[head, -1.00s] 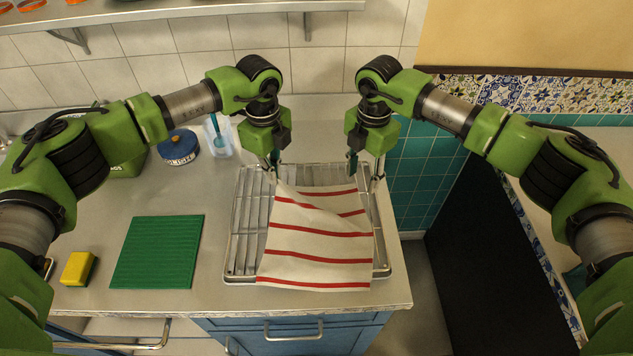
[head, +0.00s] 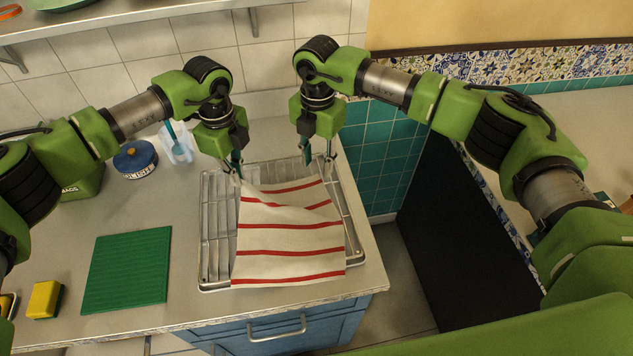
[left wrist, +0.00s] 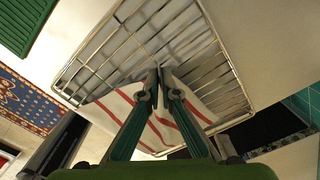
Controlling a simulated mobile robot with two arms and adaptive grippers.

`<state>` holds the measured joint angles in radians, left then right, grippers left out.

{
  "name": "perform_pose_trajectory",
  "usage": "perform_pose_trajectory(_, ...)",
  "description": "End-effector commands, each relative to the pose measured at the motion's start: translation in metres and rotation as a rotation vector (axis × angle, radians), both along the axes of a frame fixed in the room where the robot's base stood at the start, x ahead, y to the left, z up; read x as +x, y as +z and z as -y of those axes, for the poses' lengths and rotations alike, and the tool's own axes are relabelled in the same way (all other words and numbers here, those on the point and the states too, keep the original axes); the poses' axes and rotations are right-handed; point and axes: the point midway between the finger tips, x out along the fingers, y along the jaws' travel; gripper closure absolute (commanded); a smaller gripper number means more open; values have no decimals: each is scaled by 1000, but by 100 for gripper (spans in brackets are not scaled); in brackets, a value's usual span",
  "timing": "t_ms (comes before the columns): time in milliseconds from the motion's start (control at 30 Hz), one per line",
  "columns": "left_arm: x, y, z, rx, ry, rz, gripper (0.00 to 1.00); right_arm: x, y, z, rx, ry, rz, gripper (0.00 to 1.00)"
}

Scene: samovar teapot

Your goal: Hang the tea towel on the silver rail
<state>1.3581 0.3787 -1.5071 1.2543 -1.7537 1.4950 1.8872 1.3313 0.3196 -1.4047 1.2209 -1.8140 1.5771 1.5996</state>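The tea towel (head: 290,238), cream with red stripes, lies spread over the wire drying rack in the head view. It also shows in the left wrist view (left wrist: 160,128), beyond the fingers. My left gripper (head: 235,170) is at the towel's far left corner. Its fingertips are nearly together in the left wrist view (left wrist: 160,75) and appear to pinch the cloth edge. My right gripper (head: 317,157) is near the far right corner, with its fingers apart. Whether it touches the cloth is unclear. I cannot make out the silver rail for certain in the current views.
The drying rack (head: 208,245) stands on the grey counter (head: 130,215). A green ribbed mat (head: 128,270) and a yellow sponge (head: 44,299) lie at left. A blue round tin (head: 135,160) stands behind. A blue drawer with a metal handle (head: 277,329) is below the counter's front edge.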

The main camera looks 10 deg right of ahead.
Motion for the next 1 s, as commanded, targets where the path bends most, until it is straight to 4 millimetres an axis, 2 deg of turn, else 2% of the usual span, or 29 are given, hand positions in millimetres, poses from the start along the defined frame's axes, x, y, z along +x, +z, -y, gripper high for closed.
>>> perform_pose_trajectory(200, 0, 0, 0, -1, 0, 1, 100, 0, -32, 0, 1, 0, -1, 69)
perform_pose_trajectory(400, 0, 0, 0, 0, 0, 0, 100, 0, -51, 0, 0, 0, 0, 69)
perform_pose_trajectory(600, 0, 0, 0, 0, 0, 0, 100, 0, -58, -1, 2, 1, 1, 69)
perform_pose_trajectory(1000, 0, 0, 0, 0, 0, 0, 100, 0, -59, -1, 1, 0, 1, 69)
